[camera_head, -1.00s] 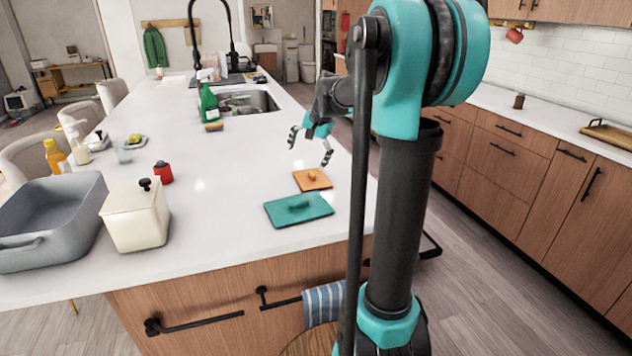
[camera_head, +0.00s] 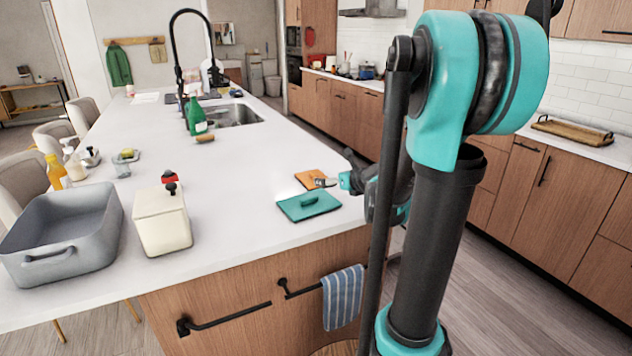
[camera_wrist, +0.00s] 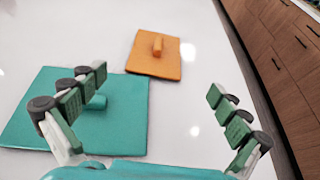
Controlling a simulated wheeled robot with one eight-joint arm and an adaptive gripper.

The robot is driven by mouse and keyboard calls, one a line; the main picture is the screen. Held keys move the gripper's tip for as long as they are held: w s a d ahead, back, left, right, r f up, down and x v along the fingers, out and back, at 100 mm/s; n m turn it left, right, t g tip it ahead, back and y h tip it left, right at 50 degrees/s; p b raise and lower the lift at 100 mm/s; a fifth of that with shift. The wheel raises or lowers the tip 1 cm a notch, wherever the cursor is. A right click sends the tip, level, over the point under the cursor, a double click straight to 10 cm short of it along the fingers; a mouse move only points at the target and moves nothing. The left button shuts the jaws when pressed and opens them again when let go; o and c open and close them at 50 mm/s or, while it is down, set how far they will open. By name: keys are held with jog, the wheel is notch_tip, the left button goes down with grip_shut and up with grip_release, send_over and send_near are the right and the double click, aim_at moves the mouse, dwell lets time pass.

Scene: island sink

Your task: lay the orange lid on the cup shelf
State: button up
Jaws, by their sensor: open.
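The orange lid (camera_head: 312,178) is a flat square with a small raised handle and lies on the white island counter near its right edge. It also shows in the wrist view (camera_wrist: 155,55), beyond my fingertips. My gripper (camera_wrist: 158,82) is open and empty, its fingers spread on either side of the view. In the head view my gripper (camera_head: 332,182) is low at the lid's right, partly hidden by my arm. A larger teal lid (camera_head: 297,209) lies just in front of the orange one; my left finger overlaps it in the wrist view. I cannot make out the cup shelf.
A cream canister (camera_head: 162,222) and a grey basin (camera_head: 62,240) stand at the counter's left front. A green bottle (camera_head: 196,116) stands by the sink (camera_head: 235,115). The counter's middle is clear. A striped towel (camera_head: 343,298) hangs below its front edge.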

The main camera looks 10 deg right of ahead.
aim_at(314, 174)
jog(key=x, duration=1)
jog(key=shift+w+a+f, duration=0.1)
jog(key=shift+w+f, duration=0.05)
jog(key=shift+w, duration=0.15)
jog(key=x, duration=0.4)
jog(key=shift+w+a+r, duration=0.15)
jog(key=shift+a+r, duration=0.1)
jog(key=shift+a, duration=0.05)
jog(key=shift+w+a+f, duration=0.15)
jog(key=shift+w+f, duration=0.1)
jog(key=shift+w, duration=0.25)
jog(key=shift+c, duration=0.2)
jog(key=c, duration=0.8)
jog(key=shift+r, duration=0.1)
